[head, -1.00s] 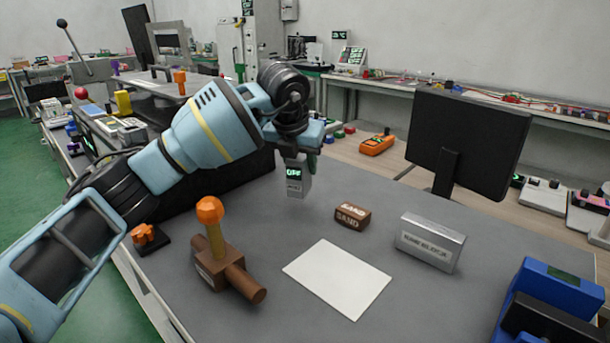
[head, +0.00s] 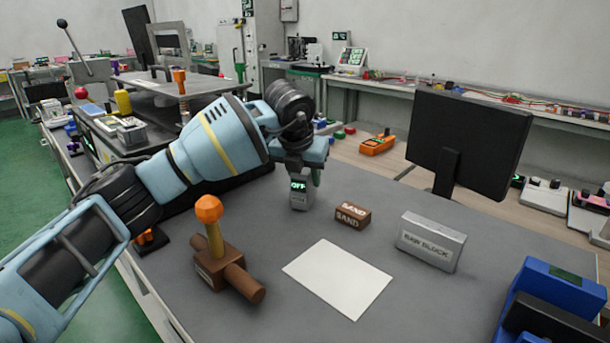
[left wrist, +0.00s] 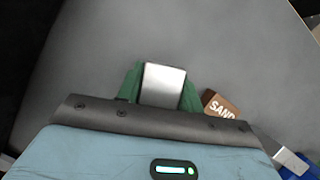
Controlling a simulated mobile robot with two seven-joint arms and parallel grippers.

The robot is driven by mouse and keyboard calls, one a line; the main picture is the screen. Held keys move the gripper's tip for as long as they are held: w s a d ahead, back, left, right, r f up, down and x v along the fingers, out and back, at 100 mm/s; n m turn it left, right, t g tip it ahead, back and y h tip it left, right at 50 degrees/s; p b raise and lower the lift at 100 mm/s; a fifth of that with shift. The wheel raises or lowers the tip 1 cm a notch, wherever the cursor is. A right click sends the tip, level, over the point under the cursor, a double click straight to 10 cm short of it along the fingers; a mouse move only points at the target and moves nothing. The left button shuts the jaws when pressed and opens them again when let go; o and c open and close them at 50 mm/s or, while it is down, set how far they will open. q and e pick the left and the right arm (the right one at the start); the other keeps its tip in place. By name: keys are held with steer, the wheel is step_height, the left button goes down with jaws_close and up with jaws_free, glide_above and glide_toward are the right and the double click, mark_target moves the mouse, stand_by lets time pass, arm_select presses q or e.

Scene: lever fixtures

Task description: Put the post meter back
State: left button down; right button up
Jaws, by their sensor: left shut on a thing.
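The post meter (head: 300,193) is a small upright grey box with a green lit "OFF" display. My left gripper (head: 303,172) comes down on it from above and is shut on its upper part. In the left wrist view the meter's plain metal top (left wrist: 163,86) sits between the green fingers of the left gripper (left wrist: 161,90). The meter's base is at or just above the grey table top; I cannot tell whether it touches. My right gripper is not in view.
A brown sand block (head: 352,215) stands close to the right of the meter. Further right is a silver block (head: 431,242) labelled "RAW BLOCK". A white sheet (head: 338,279) lies in front. A brown fixture with an orange-knobbed lever (head: 213,234) stands at left. A monitor (head: 468,140) stands behind.

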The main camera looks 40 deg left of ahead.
arm_select(q)
steer(key=c, duration=0.9)
jaws_free()
steer(key=shift+f, duration=0.1)
steer(key=p+v, duration=0.1)
steer(key=v, duration=1.1)
steer(key=shift+d, duration=0.1)
